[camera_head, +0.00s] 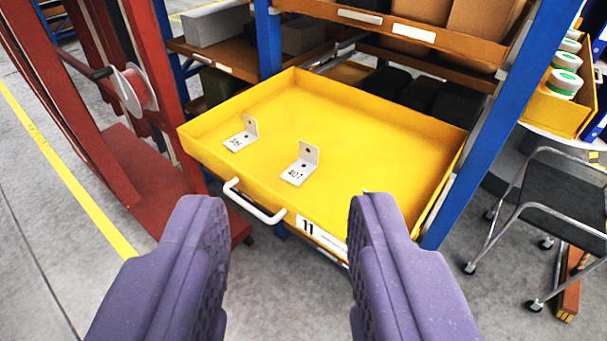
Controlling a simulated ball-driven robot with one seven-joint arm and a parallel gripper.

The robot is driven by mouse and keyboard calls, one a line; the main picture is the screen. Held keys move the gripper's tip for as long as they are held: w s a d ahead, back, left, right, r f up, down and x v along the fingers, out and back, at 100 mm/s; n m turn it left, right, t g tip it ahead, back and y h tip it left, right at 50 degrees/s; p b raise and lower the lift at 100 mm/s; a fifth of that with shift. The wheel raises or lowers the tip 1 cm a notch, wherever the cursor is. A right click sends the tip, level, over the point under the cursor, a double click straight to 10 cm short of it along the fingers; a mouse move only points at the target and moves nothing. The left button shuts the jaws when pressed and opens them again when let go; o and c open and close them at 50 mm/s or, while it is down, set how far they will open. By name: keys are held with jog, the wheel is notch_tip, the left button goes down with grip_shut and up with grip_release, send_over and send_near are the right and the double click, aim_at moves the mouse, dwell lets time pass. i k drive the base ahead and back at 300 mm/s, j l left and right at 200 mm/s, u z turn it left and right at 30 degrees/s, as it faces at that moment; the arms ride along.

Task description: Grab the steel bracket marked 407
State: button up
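The steel bracket marked 407 (299,172) is a pale L-shaped angle piece with holes. It lies near the middle-left of an open yellow drawer (380,165), its marked flange flat and its other flange upright. A similar bracket (238,142), whose mark looks like 39 and a last digit I cannot read surely, lies to its upper left, apart from it. My gripper (283,215) has two purple fingers spread wide, with nothing between them. It is in front of the drawer, short of both brackets.
The drawer has a white handle (254,205) and a label 11 (308,228) on its front. A blue rack post (500,120) stands right of it, a red frame (150,90) left. A black wheeled stool (565,205) stands at right. Grey floor (290,300) is clear in front.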

aim_at(298, 171)
jog(key=z, duration=0.45)
jog(key=i+j+z, duration=0.2)
jog(key=z, duration=0.15)
jog(key=i+j+z, duration=0.25)
jog(key=z, duration=0.15)
jog(key=i+j+z, duration=0.15)
jog(key=j+z, duration=0.2)
jog(key=i+j, duration=0.15)
jog(key=j, duration=0.25)
jog(key=i+j+z, duration=0.1)
jog(key=j, duration=0.3)
jog(key=i+j+z, duration=0.1)
jog(key=i+j, duration=0.15)
jog(key=j, duration=0.15)
jog(key=i+j, duration=0.15)
jog(key=j, duration=0.25)
